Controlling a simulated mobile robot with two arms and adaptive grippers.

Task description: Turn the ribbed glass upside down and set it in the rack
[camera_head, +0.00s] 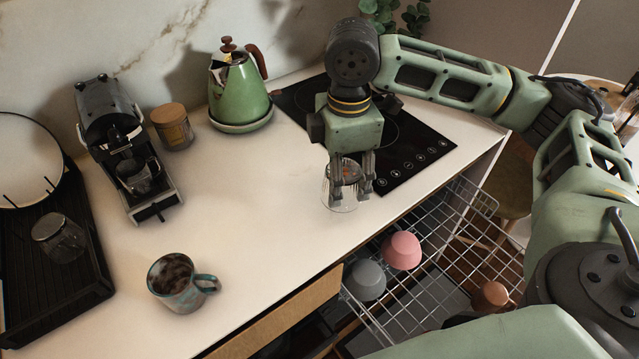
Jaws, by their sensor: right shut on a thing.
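A clear glass (338,200) is near the front edge of the white counter, beside the cooktop. My right gripper (352,183) points down over it and is shut on it, with the fingers hiding part of its wall. I cannot tell whether the glass rests on the counter or is just above it. The wire rack (470,240) is pulled out below the counter edge at the lower right. My left gripper is not in view.
In the rack are a grey cup (366,279), a pink cup (402,250) and a brown mug (490,297). A patterned mug (180,284), coffee machine (122,150), green kettle (238,92) and black tray (85,270) stand on the counter. The counter's middle is clear.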

